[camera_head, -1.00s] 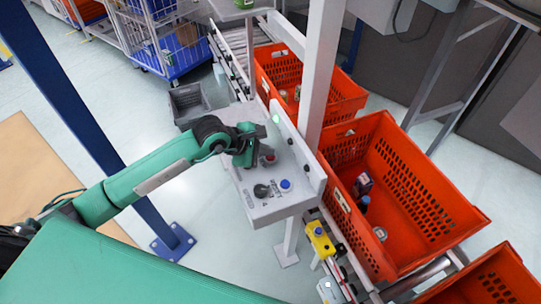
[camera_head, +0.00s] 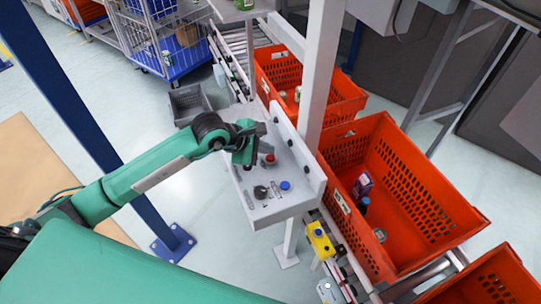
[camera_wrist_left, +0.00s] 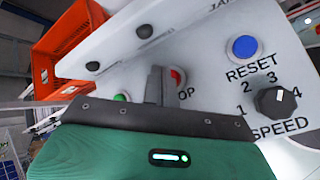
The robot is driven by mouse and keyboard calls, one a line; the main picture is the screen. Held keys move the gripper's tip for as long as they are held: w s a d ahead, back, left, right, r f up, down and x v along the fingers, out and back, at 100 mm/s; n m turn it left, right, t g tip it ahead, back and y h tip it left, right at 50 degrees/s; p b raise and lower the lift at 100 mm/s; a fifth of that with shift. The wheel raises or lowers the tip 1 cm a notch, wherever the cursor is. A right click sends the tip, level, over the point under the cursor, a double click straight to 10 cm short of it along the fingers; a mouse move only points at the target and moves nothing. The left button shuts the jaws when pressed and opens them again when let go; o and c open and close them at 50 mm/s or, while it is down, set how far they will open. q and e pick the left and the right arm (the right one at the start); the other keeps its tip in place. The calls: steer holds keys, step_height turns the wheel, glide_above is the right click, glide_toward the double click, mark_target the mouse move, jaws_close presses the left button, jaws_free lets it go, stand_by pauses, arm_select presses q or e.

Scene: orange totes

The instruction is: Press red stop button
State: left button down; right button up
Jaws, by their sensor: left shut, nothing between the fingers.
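The red stop button (camera_head: 269,159) is on the light grey control panel (camera_head: 274,208), right beside my left gripper (camera_head: 250,157). In the left wrist view the red button (camera_wrist_left: 177,77) is partly hidden behind the shut fingers (camera_wrist_left: 157,82), next to a label of which "OP" can be read. My left gripper is shut and empty, close over the panel; I cannot tell whether it touches the button. A green button (camera_wrist_left: 121,98) shows at the left of the fingers. My right gripper is not in view.
The panel also has a blue reset button (camera_head: 285,185) and a black speed knob (camera_head: 260,191). An upright metal post (camera_head: 320,80) stands behind the panel. Orange totes (camera_head: 345,135) sit on the conveyor at the right.

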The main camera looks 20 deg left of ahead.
mark_target(267, 159)
arm_select(q)
steer(key=shift+r+p, duration=0.95)
steer(key=shift+r, duration=1.55)
